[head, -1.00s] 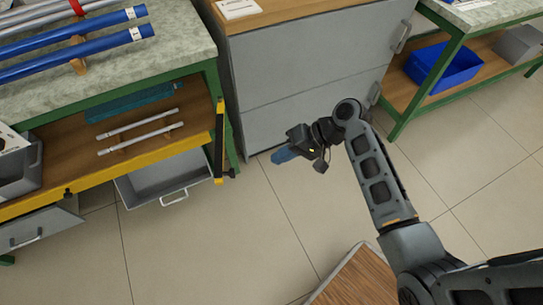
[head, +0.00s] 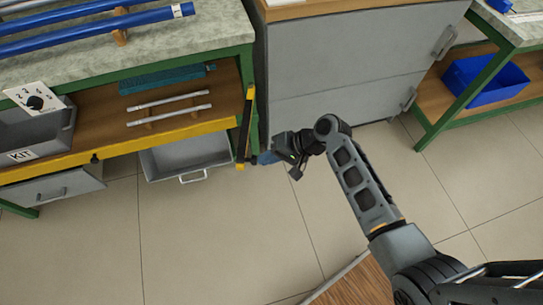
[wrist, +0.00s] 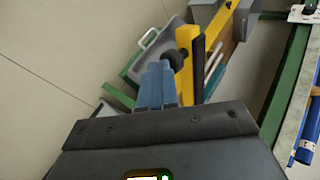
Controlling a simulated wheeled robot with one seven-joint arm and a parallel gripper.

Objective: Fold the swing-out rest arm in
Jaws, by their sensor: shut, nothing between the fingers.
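The rest arm (head: 245,125) is a slim black bar with yellow ends at the right end of the bench's yellow front rail (head: 160,138). It stands across the rail's end, its near end out over the floor. In the wrist view its yellow end and black padded bar (wrist: 198,70) are just beyond my fingers. My gripper (head: 266,158) has blue fingers, shut and empty, just right of the rest arm's near end. The fingers also show in the wrist view (wrist: 157,85). I cannot tell whether they touch the arm.
An open grey drawer (head: 185,158) is left of the rest arm, below the rail. Two pale rods (head: 168,105) lie on the shelf. A grey cabinet (head: 350,65) stands close behind my gripper. Tiled floor (head: 230,235) in front is clear. A wooden top (head: 355,285) is at the bottom.

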